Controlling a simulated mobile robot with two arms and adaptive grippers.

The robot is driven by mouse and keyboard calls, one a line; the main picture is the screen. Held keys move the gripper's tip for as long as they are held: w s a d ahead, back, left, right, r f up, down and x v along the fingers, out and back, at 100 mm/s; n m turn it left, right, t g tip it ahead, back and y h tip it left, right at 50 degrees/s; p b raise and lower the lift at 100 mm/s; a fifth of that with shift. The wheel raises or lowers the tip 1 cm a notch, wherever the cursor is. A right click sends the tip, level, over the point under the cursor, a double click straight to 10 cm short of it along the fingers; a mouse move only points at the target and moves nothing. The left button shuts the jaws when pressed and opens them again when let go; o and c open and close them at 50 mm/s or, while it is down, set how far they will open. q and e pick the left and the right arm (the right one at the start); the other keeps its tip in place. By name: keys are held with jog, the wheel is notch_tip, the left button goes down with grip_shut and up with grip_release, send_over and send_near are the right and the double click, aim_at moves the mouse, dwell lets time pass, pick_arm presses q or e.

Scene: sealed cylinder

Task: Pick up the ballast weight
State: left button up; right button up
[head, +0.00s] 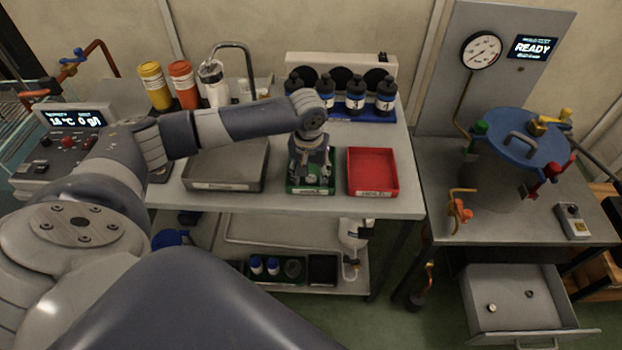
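My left arm reaches in from the left over the table (405,205). My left gripper (312,178) points down into the small green tray (313,191) at the table's front edge. The gripper covers most of the tray's inside. Pale and grey bits show around its fingertips, but I cannot tell finger from object there. I cannot make out a ballast weight for sure; it may be hidden under the gripper. Whether the fingers are open or shut does not show. My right gripper is not in view.
A red tray (372,190) stands close right of the green one, a grey tray (228,187) close left. Dark bottles (355,95) stand behind. A blue-lidded vessel (515,140) is on the right table, above an open drawer (510,315) with small round items.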

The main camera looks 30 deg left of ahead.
pick_arm(q)
jog(key=c, duration=0.8)
jog(key=shift+r, duration=0.15)
